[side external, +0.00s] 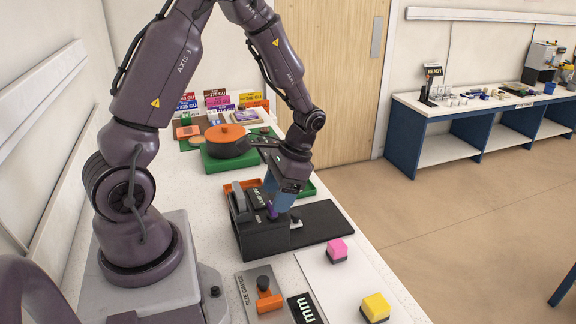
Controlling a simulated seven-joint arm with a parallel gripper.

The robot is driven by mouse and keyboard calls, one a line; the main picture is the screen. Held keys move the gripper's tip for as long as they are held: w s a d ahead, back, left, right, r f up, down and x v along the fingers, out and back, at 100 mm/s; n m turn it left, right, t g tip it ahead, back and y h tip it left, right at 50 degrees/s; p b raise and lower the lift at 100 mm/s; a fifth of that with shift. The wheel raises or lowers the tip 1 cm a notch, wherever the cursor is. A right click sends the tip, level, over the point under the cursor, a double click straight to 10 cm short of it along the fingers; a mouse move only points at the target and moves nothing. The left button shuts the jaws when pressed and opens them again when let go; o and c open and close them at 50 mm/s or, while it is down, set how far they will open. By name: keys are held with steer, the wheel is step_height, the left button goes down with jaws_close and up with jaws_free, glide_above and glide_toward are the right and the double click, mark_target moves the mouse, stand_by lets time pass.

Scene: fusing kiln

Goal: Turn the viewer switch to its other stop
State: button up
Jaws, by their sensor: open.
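The viewer appears to be the black box unit (262,240) on the white bench, with small white lettering on its top. A small purple piece (272,211) on its top front looks like the switch, but its setting is too small to read. My gripper (279,203) points down over this unit, its blue fingers close around or beside the purple piece. I cannot tell whether they touch it. The fingers are apart, and the wrist and fingers hide part of the unit's top.
A grey rounded part (238,198) stands up at the unit's left. A black mat (325,221) lies at right. Pink (338,248) and yellow (376,306) blocks sit on a white sheet in front. An orange round lidded thing (227,140) on a green base stands behind.

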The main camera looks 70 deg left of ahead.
steer(key=v, duration=1)
steer(key=shift+w+r, duration=0.2)
steer(key=shift+r, duration=0.05)
steer(key=s+d+r+t, duration=1)
steer(key=d+r, duration=0.1)
steer(key=r, duration=0.1)
steer(key=shift+s+d, duration=0.3)
